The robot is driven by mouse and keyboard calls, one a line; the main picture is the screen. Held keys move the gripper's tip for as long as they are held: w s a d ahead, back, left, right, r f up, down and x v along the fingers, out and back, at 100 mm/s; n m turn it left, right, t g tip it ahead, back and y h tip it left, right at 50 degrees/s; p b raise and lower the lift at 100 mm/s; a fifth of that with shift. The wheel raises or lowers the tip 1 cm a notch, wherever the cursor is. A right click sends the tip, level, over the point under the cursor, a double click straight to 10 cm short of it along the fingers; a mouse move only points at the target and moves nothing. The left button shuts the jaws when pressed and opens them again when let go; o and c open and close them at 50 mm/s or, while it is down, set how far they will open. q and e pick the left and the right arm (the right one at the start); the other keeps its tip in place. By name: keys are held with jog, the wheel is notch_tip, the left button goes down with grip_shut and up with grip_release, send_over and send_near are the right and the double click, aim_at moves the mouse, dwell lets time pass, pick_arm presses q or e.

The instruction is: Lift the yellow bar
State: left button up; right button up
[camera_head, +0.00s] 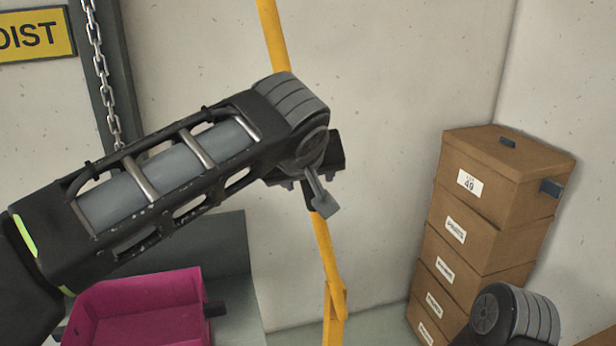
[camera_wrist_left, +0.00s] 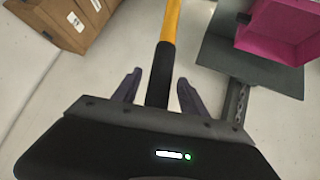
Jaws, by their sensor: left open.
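The yellow bar (camera_head: 327,262) stands nearly upright in front of the wall in the head view, slightly bent lower down. My left arm crosses in front of its middle. In the left wrist view the yellow bar (camera_wrist_left: 171,20) has a black grip section (camera_wrist_left: 161,75) that lies between the two fingers of my left gripper (camera_wrist_left: 158,92). The fingers are apart, one on each side of the black section, and do not look closed on it. In the head view my left gripper (camera_head: 318,192) is partly hidden by its own wrist. My right gripper is not in view.
A stack of brown boxes (camera_head: 478,205) stands in the corner at the right. A magenta bin (camera_head: 138,292) sits at the lower left by a grey panel (camera_head: 232,250). A chain (camera_head: 97,45) hangs by a dark post, beside a yellow sign (camera_head: 35,36).

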pick_arm(q)
jog(key=b+v, duration=0.1)
jog(key=v, duration=0.6)
jog(key=shift+s+r, duration=0.2)
jog(key=shift+r, duration=0.05)
